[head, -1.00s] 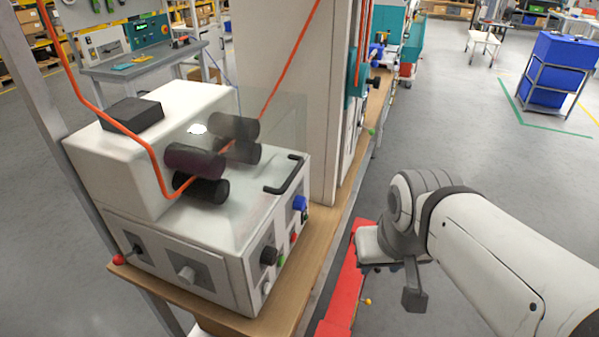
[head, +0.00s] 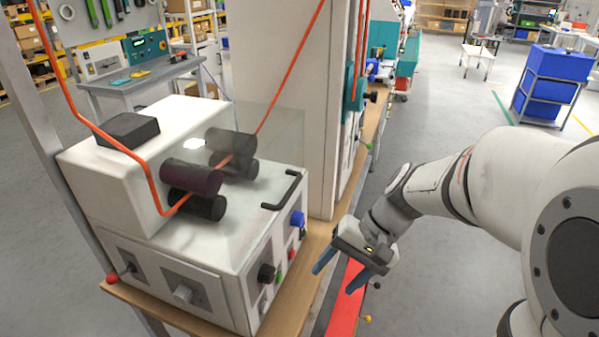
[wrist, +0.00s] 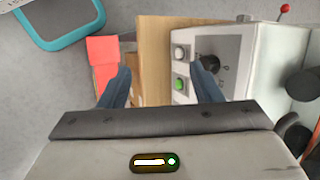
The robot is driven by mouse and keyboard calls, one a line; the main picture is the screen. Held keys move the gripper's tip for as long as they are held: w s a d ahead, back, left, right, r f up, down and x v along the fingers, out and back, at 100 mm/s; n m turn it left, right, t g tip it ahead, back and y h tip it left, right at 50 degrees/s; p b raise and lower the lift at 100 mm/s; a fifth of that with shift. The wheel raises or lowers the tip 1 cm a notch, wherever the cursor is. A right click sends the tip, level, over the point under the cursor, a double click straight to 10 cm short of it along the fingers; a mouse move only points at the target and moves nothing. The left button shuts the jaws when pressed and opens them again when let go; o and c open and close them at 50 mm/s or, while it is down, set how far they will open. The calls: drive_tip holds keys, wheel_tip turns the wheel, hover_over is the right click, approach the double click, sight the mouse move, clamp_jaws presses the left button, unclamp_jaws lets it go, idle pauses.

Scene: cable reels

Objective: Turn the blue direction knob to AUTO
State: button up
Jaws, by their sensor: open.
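The blue direction knob (head: 298,218) sits on the front panel of the white cable machine (head: 225,250), near its upper right corner. My gripper (head: 336,279) is open and empty, to the right of and below the blue knob, in front of the panel. Its two blue-grey fingers point down and left, apart from the machine. In the wrist view the open fingers (wrist: 163,86) have a black knob (wrist: 210,68), a green button (wrist: 181,83) and a white button (wrist: 180,52) near the right finger. The blue knob does not show in the wrist view. The AUTO marking is too small to read.
A black bar handle (head: 285,190) stands on the machine's top. The wooden bench edge (head: 293,300) runs below the panel, with a red strip (head: 344,310) beside it. Floor to the right is open.

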drive_tip(key=w+a+f+m+y, duration=0.2)
drive_tip(key=w+f+m+y, duration=0.1)
drive_tip(key=w+y, duration=0.25)
drive_tip(key=m+t+y, duration=0.5)
drive_tip(key=m+t, duration=0.3)
approach(303, 220)
drive_tip(key=a, duration=0.1)
drive_tip(key=p+x, duration=0.1)
drive_tip(key=x, duration=0.7)
drive_tip(key=shift+w+d+f, duration=0.1)
drive_tip(key=shift+w, duration=0.05)
drive_tip(key=shift+c, duration=0.2)
drive_tip(key=c, duration=0.9)
